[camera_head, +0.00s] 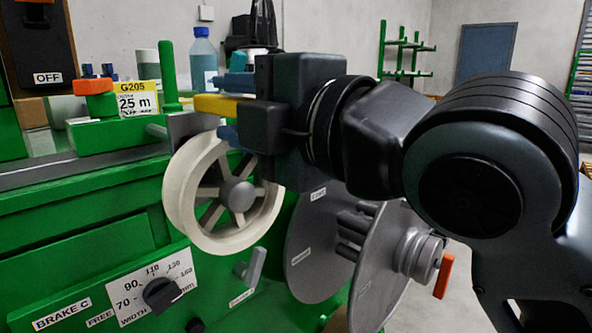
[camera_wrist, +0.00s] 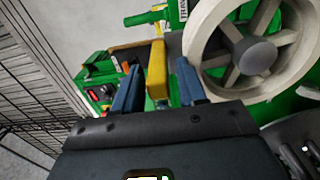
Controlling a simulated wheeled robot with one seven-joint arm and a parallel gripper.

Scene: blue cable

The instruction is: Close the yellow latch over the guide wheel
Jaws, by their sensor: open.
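The yellow latch (camera_head: 214,104) shows as a bar above the upper part of the cream spoked guide wheel (camera_head: 181,192). My gripper (camera_head: 229,108) is open, with one blue finger above the latch and one below it in the head view. In the wrist view the latch (camera_wrist: 157,68) stands between the two blue fingers of my gripper (camera_wrist: 158,76), with gaps visible on both sides. The guide wheel (camera_wrist: 204,38) is at the right there, close beside the right finger. The latch's right part is hidden behind my gripper in the head view.
A green machine body (camera_head: 85,205) carries a width dial (camera_head: 162,293) below the wheel. A grey reel (camera_head: 318,245) with an orange-handled hub stands under my arm. A wire fence (camera_wrist: 35,75) is at left in the wrist view.

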